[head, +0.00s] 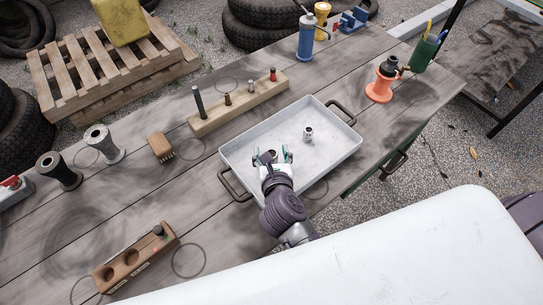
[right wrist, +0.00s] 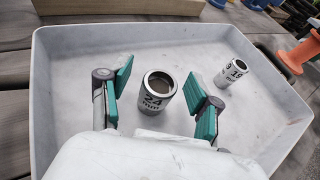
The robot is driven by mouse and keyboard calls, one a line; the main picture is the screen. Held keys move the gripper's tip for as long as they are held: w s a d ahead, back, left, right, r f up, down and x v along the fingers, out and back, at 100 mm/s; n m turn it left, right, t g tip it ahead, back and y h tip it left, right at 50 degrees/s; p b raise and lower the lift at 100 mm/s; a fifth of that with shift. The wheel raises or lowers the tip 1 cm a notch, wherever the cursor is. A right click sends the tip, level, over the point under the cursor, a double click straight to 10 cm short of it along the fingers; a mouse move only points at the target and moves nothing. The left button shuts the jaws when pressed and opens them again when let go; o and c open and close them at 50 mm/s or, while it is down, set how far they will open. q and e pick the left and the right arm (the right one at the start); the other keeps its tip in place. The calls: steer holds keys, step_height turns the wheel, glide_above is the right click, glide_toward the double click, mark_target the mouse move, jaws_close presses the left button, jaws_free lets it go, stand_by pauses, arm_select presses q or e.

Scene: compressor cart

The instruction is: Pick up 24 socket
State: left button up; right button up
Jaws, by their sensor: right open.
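The 24 socket (right wrist: 158,92) is a silver cylinder marked "24 mm", standing upright in the white tray (right wrist: 75,125) in the right wrist view. My right gripper (right wrist: 160,90) is open, with its green-padded fingers on either side of this socket and gaps showing at both sides. In the head view my right gripper (head: 272,156) reaches into the tray (head: 340,150) and mostly hides the 24 socket. A second, smaller socket marked "19" (right wrist: 231,73) stands to the right in the tray; it also shows in the head view (head: 308,133). My left gripper is not in view.
The tray has raised walls and dark handles (head: 342,111). Behind it is a wooden block with upright pieces (head: 240,104). A brush (head: 160,148), a wooden holder with holes (head: 135,258), an orange stand (head: 380,87) and a blue bottle (head: 306,38) are on the table.

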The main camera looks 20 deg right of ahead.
jaws_close()
